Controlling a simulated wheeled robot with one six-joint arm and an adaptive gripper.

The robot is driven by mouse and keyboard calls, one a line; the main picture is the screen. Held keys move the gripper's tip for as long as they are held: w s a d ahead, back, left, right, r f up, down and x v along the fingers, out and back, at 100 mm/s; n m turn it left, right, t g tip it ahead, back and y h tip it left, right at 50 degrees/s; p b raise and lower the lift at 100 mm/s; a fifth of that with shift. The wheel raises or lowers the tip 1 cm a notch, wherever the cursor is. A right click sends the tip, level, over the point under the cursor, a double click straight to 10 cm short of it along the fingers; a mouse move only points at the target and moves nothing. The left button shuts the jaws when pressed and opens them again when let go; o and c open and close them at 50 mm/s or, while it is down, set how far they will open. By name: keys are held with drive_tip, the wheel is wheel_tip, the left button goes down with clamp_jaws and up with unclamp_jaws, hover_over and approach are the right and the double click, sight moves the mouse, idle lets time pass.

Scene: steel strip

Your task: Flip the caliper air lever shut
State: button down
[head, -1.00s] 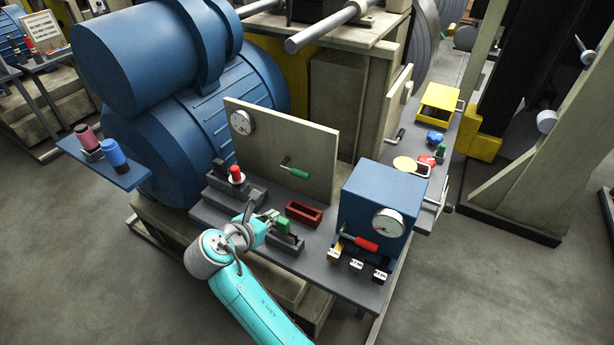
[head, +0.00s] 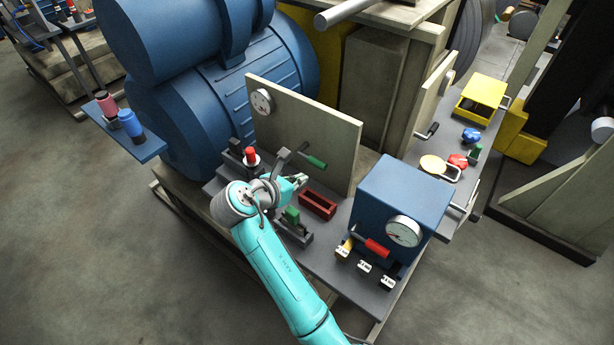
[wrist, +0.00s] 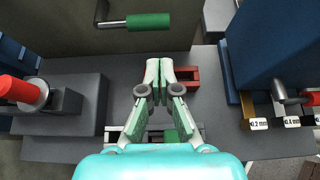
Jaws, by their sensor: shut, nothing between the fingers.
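A green-handled lever (head: 316,162) sticks out from the beige upright panel (head: 335,140). In the wrist view its green handle (wrist: 150,20) lies level on a dark crank, ahead of my fingertips and apart from them. A red-handled lever (head: 376,247) sits on the front of the blue gauge box (head: 378,195). No label shows which lever is the caliper air lever. My gripper (head: 300,180) is shut and empty, in front of the panel near the red tray. In the wrist view my fingertips (wrist: 166,66) are together and point toward the panel.
The red tray (head: 318,204) lies just right of my fingers. A green block in a grey holder (head: 293,214) is below my gripper. A red knob (head: 251,155) stands left of my wrist. Several labelled blocks (head: 364,267) sit before the blue box.

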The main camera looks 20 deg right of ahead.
drive_tip(key=x, duration=0.9)
drive_tip(key=shift+a, duration=0.1)
